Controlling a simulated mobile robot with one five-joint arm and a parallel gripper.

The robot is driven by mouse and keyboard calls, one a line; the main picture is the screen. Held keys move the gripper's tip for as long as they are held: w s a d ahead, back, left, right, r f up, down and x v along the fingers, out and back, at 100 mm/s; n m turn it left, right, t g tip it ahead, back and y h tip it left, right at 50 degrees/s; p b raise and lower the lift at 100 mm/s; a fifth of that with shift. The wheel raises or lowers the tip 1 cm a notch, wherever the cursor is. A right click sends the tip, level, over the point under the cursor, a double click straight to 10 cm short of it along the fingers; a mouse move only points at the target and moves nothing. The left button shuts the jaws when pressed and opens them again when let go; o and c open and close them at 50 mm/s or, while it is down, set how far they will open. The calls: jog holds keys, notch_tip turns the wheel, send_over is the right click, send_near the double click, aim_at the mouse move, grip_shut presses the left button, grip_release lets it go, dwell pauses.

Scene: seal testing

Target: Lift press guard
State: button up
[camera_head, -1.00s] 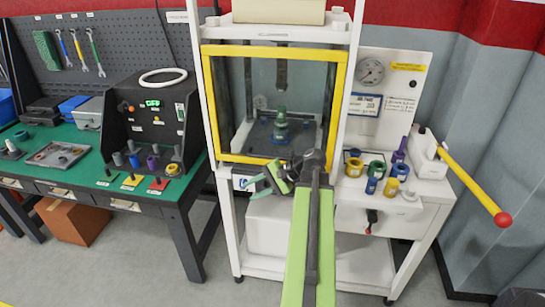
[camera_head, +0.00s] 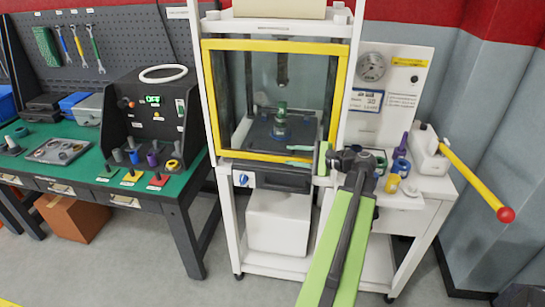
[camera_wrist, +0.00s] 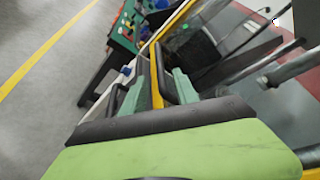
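The press guard (camera_head: 345,95) is a clear panel in a yellow frame, down across the front of the white press. Behind it a green, blue-based part (camera_head: 281,118) stands on the press bed. My gripper (camera_head: 299,155) is at the right part of the guard's bottom bar, with one teal finger above the bar and one below. In the camera_wrist view the fingers of my gripper (camera_wrist: 150,92) are apart, with the yellow bar of the guard (camera_wrist: 156,80) running between them. Gaps seem to show beside the bar; contact is not clear.
Right of the press, a white side table (camera_head: 437,187) holds several coloured rings and cylinders, partly behind my arm. A yellow lever (camera_head: 470,180) with a red knob sticks out at the right. A green-topped bench (camera_head: 90,185) stands at left. A white box (camera_head: 278,222) sits below the press.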

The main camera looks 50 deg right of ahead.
aim_at(272, 153)
jog(key=b+x, duration=0.1)
jog(key=x, duration=0.7)
jog(key=shift+w+a+f, duration=0.1)
jog(key=shift+w+f, duration=0.05)
jog(key=shift+w, duration=0.15)
grip_shut()
jog(key=shift+a, duration=0.15)
dwell(0.8)
